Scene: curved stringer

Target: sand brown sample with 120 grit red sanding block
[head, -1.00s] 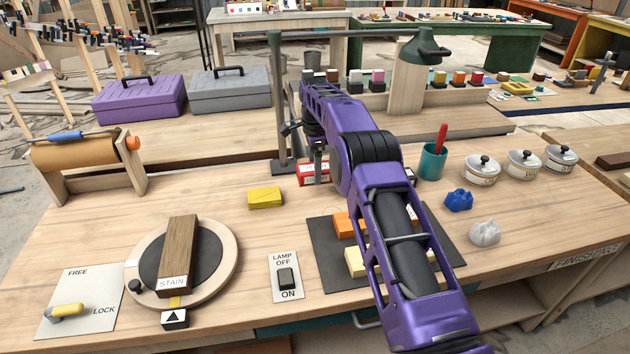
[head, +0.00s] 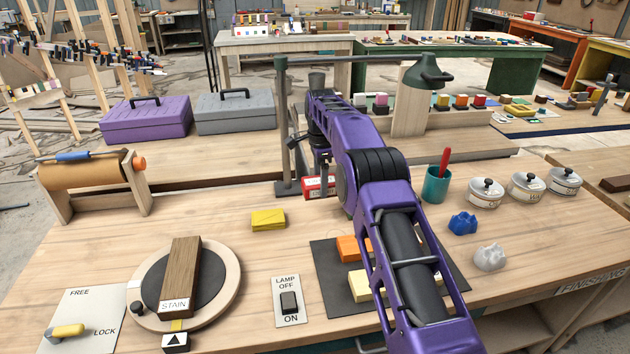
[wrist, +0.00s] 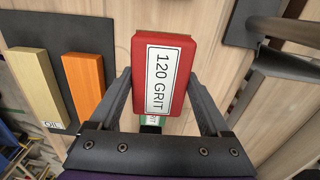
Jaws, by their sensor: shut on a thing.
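The red sanding block (wrist: 165,75), labelled 120 GRIT, sits between the fingers of my gripper (wrist: 165,110) in the wrist view. My gripper is shut on it. In the head view the red block (head: 318,187) shows beneath my arm, near the lamp post, and appears to be held just above the table. The brown sample (head: 181,270), with a STAIN label on its near end, lies on the round turntable (head: 229,262) at the front left. My gripper is well to the right of and behind the sample.
A dark mat (head: 325,270) holds orange and pale yellow samples under my arm. A yellow block (head: 268,220), a LAMP switch (head: 289,300) and a FREE/LOCK lever (head: 68,331) are nearby. The lamp post (head: 285,120) stands close to my gripper. A green block shows below the red one.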

